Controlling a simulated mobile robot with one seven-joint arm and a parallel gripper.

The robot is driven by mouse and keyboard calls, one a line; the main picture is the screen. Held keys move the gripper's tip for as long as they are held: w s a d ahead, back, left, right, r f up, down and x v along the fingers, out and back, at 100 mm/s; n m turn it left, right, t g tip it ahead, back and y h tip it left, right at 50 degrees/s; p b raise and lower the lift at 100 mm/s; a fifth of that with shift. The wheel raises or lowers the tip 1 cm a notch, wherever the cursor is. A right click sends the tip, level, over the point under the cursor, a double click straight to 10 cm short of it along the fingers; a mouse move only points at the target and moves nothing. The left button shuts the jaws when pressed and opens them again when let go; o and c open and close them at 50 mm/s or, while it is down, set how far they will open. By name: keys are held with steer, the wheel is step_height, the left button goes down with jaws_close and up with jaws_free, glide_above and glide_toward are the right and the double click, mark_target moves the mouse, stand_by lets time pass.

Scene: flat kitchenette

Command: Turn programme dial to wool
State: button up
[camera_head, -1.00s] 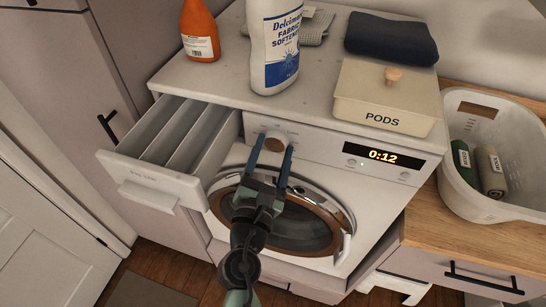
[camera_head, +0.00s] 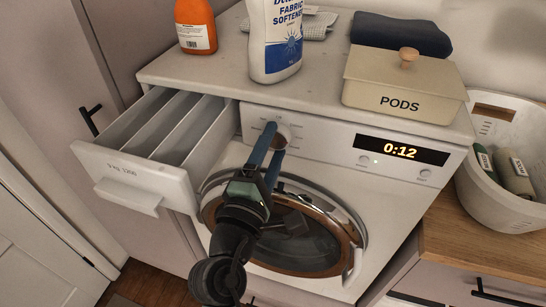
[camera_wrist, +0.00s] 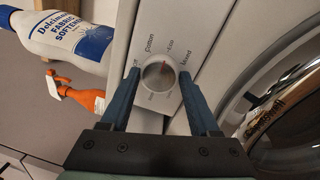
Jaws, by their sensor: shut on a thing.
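The programme dial (camera_head: 281,134) is a round silver knob on the washing machine's white front panel, left of the display. In the wrist view the dial (camera_wrist: 157,77) sits between my two blue fingertips, with a small reddish mark near its top. Printed labels ring it; Cotton, Eco and Mixed are readable, and smaller ones at the lower left are too blurred to read. My gripper (camera_head: 268,140) is shut on the dial, one finger on each side; it also shows in the wrist view (camera_wrist: 160,80). My fingers hide part of the dial in the head view.
The detergent drawer (camera_head: 137,185) stands pulled out, left of my gripper. The display (camera_head: 402,150) reads 0:12. The round door (camera_head: 300,235) is below the dial. A softener bottle (camera_head: 275,45), an orange bottle (camera_head: 197,28) and a PODS box (camera_head: 400,88) stand on top.

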steer(key=m+b, duration=0.3)
steer(key=m, duration=0.2)
steer(key=shift+f+b, duration=0.2)
steer(key=shift+b, duration=0.1)
steer(key=m+h+b, duration=0.1)
steer(key=m+b, duration=0.2)
steer(key=m, duration=0.2)
steer(key=shift+a+g, duration=0.1)
steer(key=shift+g, duration=0.3)
steer(key=m+b, duration=0.2)
steer(key=m, duration=0.2)
steer(key=shift+w+r+m+b, duration=0.1)
steer(key=shift+r+m+b, duration=0.05)
steer(key=shift+m+b, duration=0.25)
steer(key=shift+r+m+g+b, duration=0.1)
steer(key=shift+m+g+b, duration=0.3)
steer(key=shift+m, duration=0.75)
steer(key=shift+m+g+b, duration=0.1)
steer(key=shift+m+b, duration=0.45)
steer(key=shift+m, duration=0.6)
steer(key=o, duration=1.4)
steer(key=shift+c, duration=0.2)
